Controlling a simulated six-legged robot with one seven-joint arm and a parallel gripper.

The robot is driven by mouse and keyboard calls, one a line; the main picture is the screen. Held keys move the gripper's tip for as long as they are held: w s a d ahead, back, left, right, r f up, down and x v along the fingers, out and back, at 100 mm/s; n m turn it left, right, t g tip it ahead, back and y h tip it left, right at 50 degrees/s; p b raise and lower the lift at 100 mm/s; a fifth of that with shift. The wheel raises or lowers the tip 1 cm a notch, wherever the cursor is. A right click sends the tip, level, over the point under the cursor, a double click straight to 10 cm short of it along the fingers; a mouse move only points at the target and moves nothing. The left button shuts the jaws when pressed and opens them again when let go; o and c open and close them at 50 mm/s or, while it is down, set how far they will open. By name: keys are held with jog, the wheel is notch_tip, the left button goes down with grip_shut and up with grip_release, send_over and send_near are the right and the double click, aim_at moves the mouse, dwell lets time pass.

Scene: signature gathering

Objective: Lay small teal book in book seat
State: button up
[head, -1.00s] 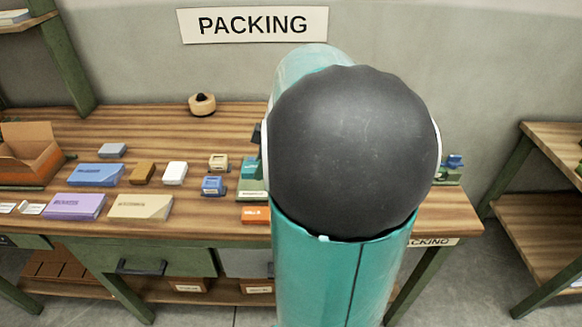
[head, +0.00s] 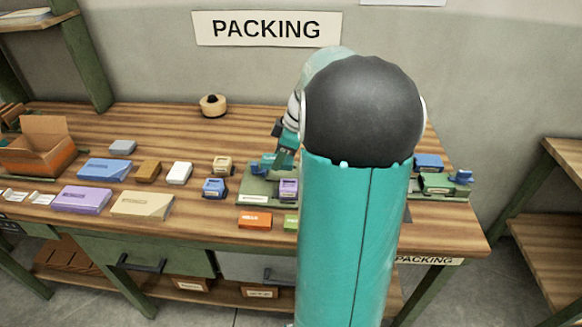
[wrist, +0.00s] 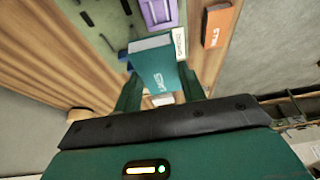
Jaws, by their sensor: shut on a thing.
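The small teal book (wrist: 158,68), with white lettering on its spine, is between the two fingers of my gripper (wrist: 158,88) in the wrist view. The gripper is shut on it. In the head view my gripper (head: 285,150) is over the back of a green tray (head: 252,188) on the bench, partly hidden by my arm. The tray holds a purple block (head: 288,188), which also shows beyond the book in the wrist view (wrist: 158,12). I cannot tell which part is the book seat, or whether the book touches the tray.
An orange block (head: 254,220) lies in front of the tray; a green one (head: 291,222) is beside it. Blue (head: 214,187), tan and white blocks lie to the left. Another green stand (head: 440,186) is at the right end. The bench's back left is mostly clear.

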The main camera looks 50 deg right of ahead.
send_over(285, 175)
jog(key=s, duration=0.1)
jog(key=f, duration=0.7)
jog(key=shift+d, duration=0.4)
jog(key=shift+f, duration=1.5)
jog(key=shift+f, duration=0.15)
jog(key=o, duration=1)
jog(key=shift+c, duration=0.2)
